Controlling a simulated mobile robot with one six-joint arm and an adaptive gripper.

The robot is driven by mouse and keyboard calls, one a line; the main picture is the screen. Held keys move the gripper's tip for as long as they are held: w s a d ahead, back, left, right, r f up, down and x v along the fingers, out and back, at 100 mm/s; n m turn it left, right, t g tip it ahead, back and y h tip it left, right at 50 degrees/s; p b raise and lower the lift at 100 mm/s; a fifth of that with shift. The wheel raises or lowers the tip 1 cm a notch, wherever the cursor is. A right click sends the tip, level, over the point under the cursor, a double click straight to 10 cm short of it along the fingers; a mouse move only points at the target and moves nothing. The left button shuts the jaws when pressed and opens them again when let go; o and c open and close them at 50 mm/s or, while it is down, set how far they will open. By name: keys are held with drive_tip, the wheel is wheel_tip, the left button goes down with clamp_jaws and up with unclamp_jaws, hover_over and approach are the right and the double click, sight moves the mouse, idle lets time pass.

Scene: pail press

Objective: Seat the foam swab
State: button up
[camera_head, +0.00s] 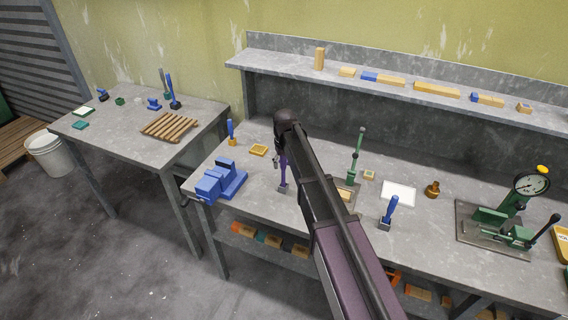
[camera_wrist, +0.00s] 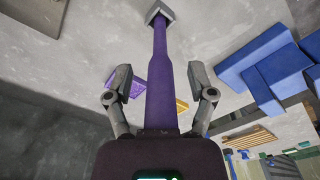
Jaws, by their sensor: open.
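A purple-handled tool (camera_head: 283,172) with a grey block at its lower end stands on the main bench, right of the blue vise. In the wrist view the purple handle (camera_wrist: 161,85) runs between the two fingers of my gripper (camera_wrist: 160,88), and its grey end (camera_wrist: 160,13) is at the top. My gripper (camera_head: 281,158) is open around the handle, with a gap showing on both sides. A blue-handled tool (camera_head: 391,207) with a grey block stands further right; another (camera_head: 231,128) has an orange block. I cannot tell for sure which one is the foam swab.
The blue vise (camera_head: 220,181) is close by on the left; it also shows in the wrist view (camera_wrist: 265,70). A green lever press (camera_head: 355,160) and gauge press (camera_head: 510,215) stand right. A shelf (camera_head: 290,66) runs above.

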drive_tip(key=shift+r+p, duration=4.15)
drive_tip(key=shift+r, duration=0.15)
drive_tip(key=s+d+f+m+b, duration=0.2)
drive_tip(key=s+d+f+b, duration=0.1)
drive_tip(key=s+d, duration=0.8)
drive_tip(key=s+d+f+m+b, duration=0.2)
drive_tip(key=s+d+f+b, duration=0.1)
drive_tip(key=s+d, duration=0.8)
drive_tip(key=s, duration=0.3)
drive_tip(key=shift+s+f+g+b, duration=0.2)
drive_tip(key=shift+f+g+b, duration=0.1)
